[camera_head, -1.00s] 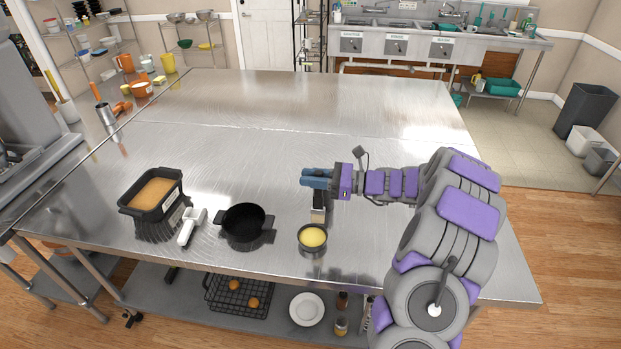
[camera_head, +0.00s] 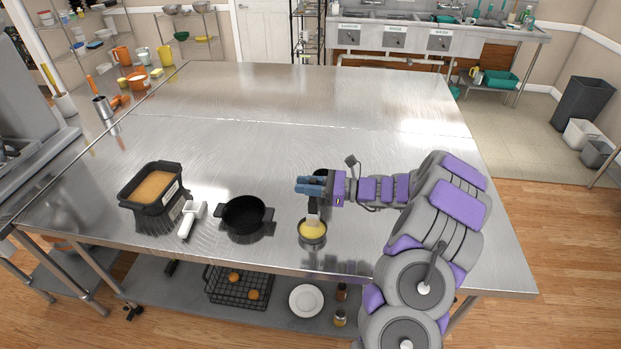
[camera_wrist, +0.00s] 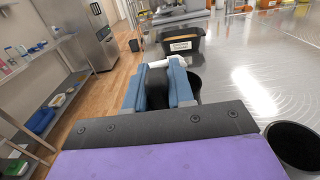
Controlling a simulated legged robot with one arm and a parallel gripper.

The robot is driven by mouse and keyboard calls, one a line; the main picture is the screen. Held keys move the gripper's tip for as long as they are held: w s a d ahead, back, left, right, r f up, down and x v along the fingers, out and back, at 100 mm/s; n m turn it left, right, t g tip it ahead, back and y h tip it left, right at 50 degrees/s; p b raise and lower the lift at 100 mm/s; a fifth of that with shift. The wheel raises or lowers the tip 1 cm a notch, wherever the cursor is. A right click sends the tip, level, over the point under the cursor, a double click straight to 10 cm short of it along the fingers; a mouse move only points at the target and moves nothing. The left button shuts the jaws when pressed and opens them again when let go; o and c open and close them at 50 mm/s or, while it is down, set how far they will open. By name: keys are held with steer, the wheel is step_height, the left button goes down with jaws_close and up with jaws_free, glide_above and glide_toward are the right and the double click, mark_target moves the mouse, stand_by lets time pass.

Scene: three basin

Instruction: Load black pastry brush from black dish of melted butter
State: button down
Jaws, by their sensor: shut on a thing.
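My gripper (camera_head: 311,187) is shut on the pastry brush (camera_head: 313,216), which hangs down below the fingers. Its lower end overlaps the butter in the small dark dish (camera_head: 314,243), near the table's front edge. The melted butter (camera_head: 311,234) is yellow. From this angle I cannot tell how deep the bristles sit. In the wrist view the blue fingers of my gripper (camera_wrist: 160,88) point across the table; the brush is not clearly visible there.
A black pot (camera_head: 242,215) stands left of the dish. Further left are a white-handled tool (camera_head: 189,222) and a black tub (camera_head: 151,191) with tan contents. Another black vessel (camera_head: 320,172) shows partly behind my gripper. The table's rear (camera_head: 270,95) is clear.

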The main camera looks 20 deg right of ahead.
steer(key=shift+d+f+p, duration=0.55)
steer(key=shift+d+f, duration=0.05)
steer(key=shift+d, duration=0.1)
steer(key=shift+a+f, duration=0.3)
steer(key=shift+f, duration=0.05)
steer(key=shift+a, duration=0.2)
stand_by(0.7)
steer(key=shift+d, duration=0.4)
steer(key=shift+a+r, duration=0.1)
steer(key=shift+a, duration=0.1)
